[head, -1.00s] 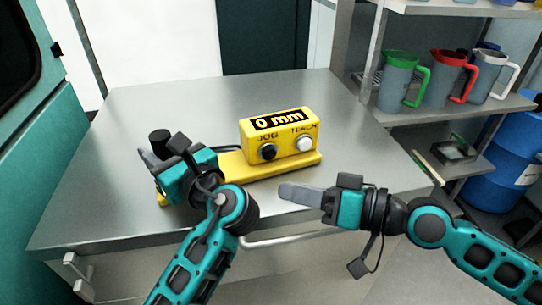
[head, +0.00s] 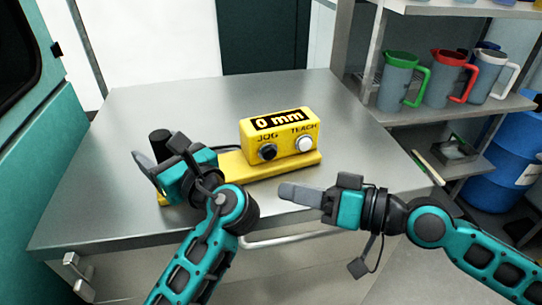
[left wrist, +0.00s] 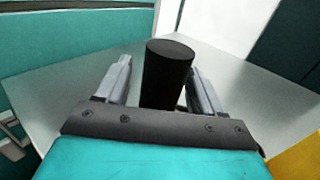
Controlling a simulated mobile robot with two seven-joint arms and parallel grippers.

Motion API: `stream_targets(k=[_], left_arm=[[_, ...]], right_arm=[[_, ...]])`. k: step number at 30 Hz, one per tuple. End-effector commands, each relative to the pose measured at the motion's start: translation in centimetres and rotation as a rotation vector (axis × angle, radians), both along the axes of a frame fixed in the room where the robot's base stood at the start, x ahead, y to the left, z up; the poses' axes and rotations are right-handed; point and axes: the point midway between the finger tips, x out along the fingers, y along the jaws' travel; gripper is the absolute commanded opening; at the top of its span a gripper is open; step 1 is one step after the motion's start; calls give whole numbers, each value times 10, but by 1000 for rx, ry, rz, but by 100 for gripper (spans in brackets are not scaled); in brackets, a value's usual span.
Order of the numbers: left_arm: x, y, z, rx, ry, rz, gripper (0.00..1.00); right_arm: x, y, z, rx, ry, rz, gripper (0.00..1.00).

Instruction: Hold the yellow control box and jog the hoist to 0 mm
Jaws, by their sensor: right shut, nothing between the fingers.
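The yellow control box (head: 281,136) sits on its yellow base plate (head: 262,170) on the metal table. Its display (head: 278,119) reads "0 mm". A black knob (head: 267,152) marked JOG and a white button (head: 304,145) marked TEACH are on its front. A black upright post (left wrist: 166,74) stands at the base's left end. My left gripper (head: 158,157) is open around this post, with gaps beside it in the left wrist view (left wrist: 160,88). My right gripper (head: 285,191) is shut and empty, in front of the box and apart from it.
The metal table (head: 120,120) is clear behind and left of the box. A shelf (head: 440,115) on the right holds jugs with green (head: 400,80), red (head: 446,78) and white handles. A blue barrel (head: 505,155) stands at far right.

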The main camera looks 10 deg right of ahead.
Motion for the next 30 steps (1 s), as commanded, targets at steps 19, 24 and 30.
stream_targets(k=[19, 24, 30], left_arm=[[-27, -22, -2, -5, 6, -6, 67], [-39, -31, -2, -4, 6, -7, 67], [-52, -40, -1, -5, 5, -6, 67]], right_arm=[[0, 0, 0, 0, 0, 0, 0], [0, 0, 0, 0, 0, 0, 0], [0, 0, 0, 0, 0, 0, 0]])
